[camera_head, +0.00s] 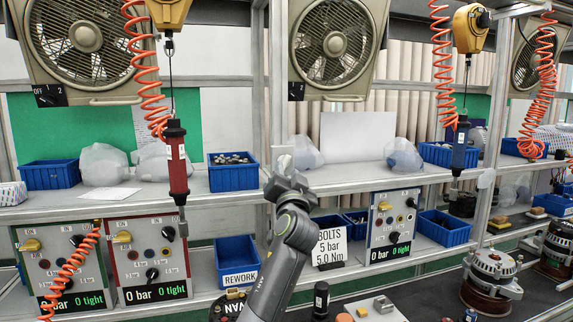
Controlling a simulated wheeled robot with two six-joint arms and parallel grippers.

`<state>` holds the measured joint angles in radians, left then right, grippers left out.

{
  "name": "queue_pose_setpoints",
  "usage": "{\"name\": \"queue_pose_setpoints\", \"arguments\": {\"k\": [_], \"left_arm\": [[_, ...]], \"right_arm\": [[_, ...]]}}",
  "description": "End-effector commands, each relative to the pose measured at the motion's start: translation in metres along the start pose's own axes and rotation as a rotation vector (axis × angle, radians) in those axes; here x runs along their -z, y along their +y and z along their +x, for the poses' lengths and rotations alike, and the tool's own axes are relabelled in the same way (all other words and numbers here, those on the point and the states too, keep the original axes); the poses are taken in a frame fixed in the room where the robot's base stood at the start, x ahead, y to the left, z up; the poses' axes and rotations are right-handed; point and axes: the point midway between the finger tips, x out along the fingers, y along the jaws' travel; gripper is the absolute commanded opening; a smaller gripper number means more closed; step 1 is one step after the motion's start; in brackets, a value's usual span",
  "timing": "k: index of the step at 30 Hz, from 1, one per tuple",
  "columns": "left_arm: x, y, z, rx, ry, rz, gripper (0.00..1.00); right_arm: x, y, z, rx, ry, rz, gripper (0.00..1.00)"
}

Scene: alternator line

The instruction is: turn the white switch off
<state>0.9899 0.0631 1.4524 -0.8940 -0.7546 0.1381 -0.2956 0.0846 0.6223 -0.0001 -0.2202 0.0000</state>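A small whitish box (283,151), which looks like the white switch, shows at the upright post just above shelf height. Its lower part is hidden behind my gripper, and I cannot tell its on or off position. My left gripper (283,172) is raised in the middle of the view, its dark grey fingers pointing up at the box. It overlaps the box's lower edge in the picture; I cannot tell whether they touch. The fingers are seen from behind, so their opening is unclear. My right gripper is not in view.
Control panels with knobs stand at left (148,258) and right (392,228). A blue bin (233,172) is on the shelf left of the gripper. An alternator (492,278) stands at right.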

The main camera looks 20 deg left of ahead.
Motion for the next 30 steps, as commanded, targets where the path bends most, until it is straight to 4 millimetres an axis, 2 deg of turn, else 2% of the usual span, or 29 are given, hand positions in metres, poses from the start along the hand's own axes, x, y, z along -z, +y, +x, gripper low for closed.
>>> {"name": "queue_pose_setpoints", "arguments": {"k": [3, 7, 19, 20, 27, 30], "left_arm": [[0.002, -0.001, 0.015, 0.001, 0.001, 0.003, 0.32], [0.000, 0.000, 0.025, 0.001, 0.000, 0.003, 0.32], [0.000, 0.000, 0.030, 0.000, 0.001, 0.000, 0.32], [0.000, 0.000, 0.030, 0.000, 0.001, 0.000, 0.30], [0.000, 0.000, 0.030, 0.000, 0.001, 0.001, 0.00], [0.000, 0.000, 0.030, 0.000, 0.000, 0.001, 0.00]], "right_arm": [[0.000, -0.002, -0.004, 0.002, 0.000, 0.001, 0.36], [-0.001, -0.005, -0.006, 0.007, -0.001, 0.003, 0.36], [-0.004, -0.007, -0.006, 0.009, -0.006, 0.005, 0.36], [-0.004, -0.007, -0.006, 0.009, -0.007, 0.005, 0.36], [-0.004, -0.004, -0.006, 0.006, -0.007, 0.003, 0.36], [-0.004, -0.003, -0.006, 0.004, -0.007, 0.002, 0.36]]}}
